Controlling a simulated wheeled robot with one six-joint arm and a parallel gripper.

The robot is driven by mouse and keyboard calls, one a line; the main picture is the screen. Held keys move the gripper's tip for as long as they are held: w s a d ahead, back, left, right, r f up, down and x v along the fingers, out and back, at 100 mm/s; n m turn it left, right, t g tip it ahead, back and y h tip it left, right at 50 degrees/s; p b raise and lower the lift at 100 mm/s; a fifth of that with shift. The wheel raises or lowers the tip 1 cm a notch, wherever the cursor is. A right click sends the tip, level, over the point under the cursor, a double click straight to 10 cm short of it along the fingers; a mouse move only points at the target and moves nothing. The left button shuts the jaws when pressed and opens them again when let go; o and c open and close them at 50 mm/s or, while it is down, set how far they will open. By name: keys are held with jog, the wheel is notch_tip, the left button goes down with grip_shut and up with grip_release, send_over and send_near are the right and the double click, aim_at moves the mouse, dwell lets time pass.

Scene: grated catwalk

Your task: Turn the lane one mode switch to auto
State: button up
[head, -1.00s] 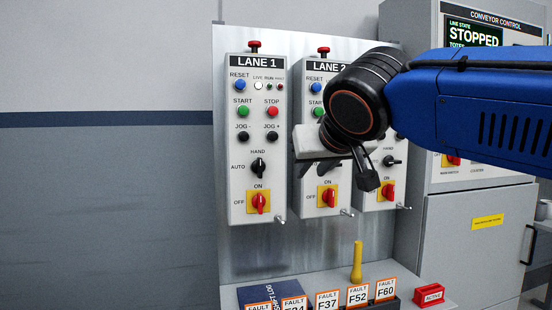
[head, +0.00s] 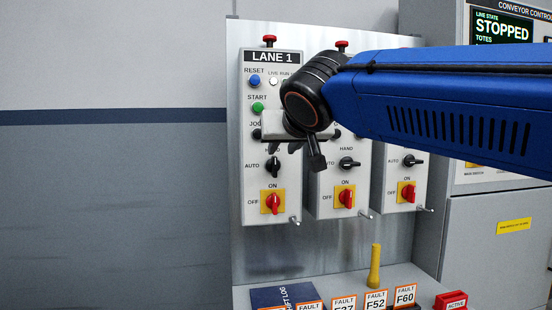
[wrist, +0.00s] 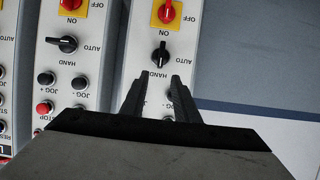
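The lane one panel (head: 250,205), labelled LANE 1, is the leftmost of the three. Its black mode switch (head: 273,167) sits below the HAND label, with AUTO to its left; its handle stands vertical, in line with HAND. In the wrist view, upside down, the mode switch (wrist: 161,52) lies just beyond the fingertips. My gripper (head: 287,148) is in front of the lane one panel, around the jog buttons and HAND label, partly hiding them. In the wrist view my gripper (wrist: 160,80) is open and empty, its two fingers apart, pointing toward the switch without holding it.
The red on/off switch (head: 272,202) is below the mode switch. The lane two mode switch (head: 348,163), turned sideways, is to the right. Small hooks stick out low on the panels. A shelf below holds a yellow handle (head: 375,265) and fault cards (head: 376,299).

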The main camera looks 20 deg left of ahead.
aim_at(275, 158)
jog(key=x, duration=0.9)
jog(key=shift+w+a, duration=0.1)
jog(key=shift+c, duration=0.7)
grip_shut()
